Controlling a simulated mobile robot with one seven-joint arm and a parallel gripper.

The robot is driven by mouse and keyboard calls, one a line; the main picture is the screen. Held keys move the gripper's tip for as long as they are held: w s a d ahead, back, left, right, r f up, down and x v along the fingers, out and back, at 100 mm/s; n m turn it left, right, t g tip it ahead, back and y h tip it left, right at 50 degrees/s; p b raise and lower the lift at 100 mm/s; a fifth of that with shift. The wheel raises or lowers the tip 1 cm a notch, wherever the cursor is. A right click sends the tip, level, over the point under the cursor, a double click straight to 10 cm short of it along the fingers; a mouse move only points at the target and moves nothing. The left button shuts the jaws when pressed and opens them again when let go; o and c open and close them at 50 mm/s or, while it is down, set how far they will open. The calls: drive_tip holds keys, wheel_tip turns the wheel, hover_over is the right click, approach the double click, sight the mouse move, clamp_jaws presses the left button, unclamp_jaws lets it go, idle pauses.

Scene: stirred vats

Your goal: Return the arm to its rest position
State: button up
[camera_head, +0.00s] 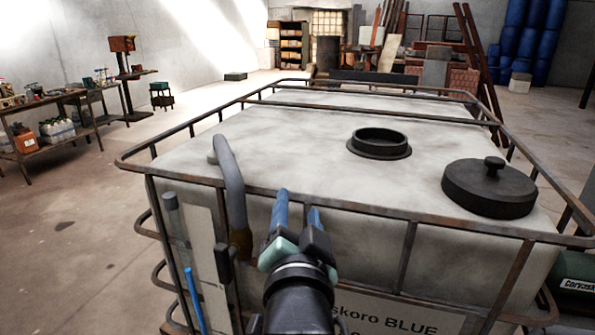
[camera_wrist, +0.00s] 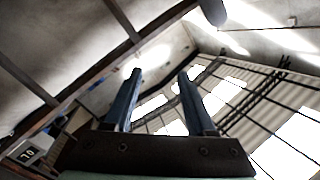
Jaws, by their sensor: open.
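My gripper (camera_head: 297,212) is in front of the near wall of a large white vat, with its two blue fingers pointing up and apart. Nothing is between the fingers. The wrist view shows the same open, empty fingers (camera_wrist: 158,95) against the ceiling and windows. The vat (camera_head: 290,140) stands in a rusty cage. A round dark opening (camera_head: 380,142) in its top is uncovered. A black lid with a knob (camera_head: 489,187) lies on the vat top to the right of the opening.
A grey pipe (camera_head: 230,180) bends over the vat's front edge, just left of my gripper. The cage's top rail (camera_head: 370,207) runs close by it. A workbench with bottles (camera_head: 55,130) stands at the left. Floor between bench and vat is clear (camera_head: 90,220).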

drive_tip(key=s+r+n+t+p, duration=0.1)
drive_tip(key=s+r+n+t, duration=0.2)
drive_tip(key=s+r, duration=0.5)
drive_tip(key=s+r+n+t+p, duration=0.1)
drive_tip(key=s+r+n+t, duration=0.3)
drive_tip(key=r, duration=1.8)
drive_tip(key=s+t, duration=0.2)
drive_tip(key=s, duration=0.2)
drive_tip(key=shift+s+r+n+t+p, duration=0.2)
drive_tip(key=shift+r+n+t+p, duration=0.1)
drive_tip(key=shift+r+p, duration=0.1)
drive_tip(key=shift+a, duration=0.1)
